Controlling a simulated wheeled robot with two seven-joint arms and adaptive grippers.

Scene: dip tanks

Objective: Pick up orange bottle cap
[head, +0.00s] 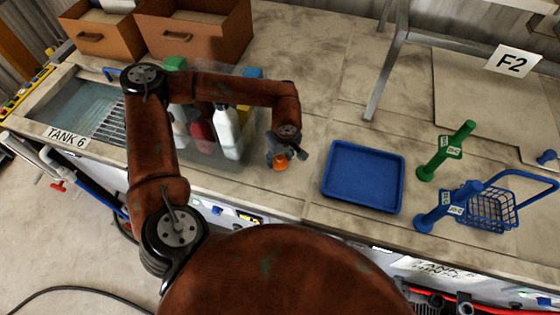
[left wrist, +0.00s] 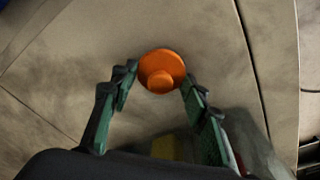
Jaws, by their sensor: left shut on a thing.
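The orange bottle cap (head: 281,162) is at the fingertips of my left gripper (head: 286,156), over the counter just left of the blue tray. In the left wrist view the cap (left wrist: 162,70) is a round orange disc with a smaller raised knob, and the fingertips of the gripper (left wrist: 159,82) close on its two sides. I cannot tell whether the cap touches the counter or is just above it. My right gripper is not in view.
A clear bin (head: 205,147) with several bottles stands to the left. The empty blue tray (head: 362,177) lies to the right, then green (head: 446,152) and blue (head: 447,207) handled tools and a blue wire basket (head: 492,211). Tank 6 (head: 68,137) is at far left.

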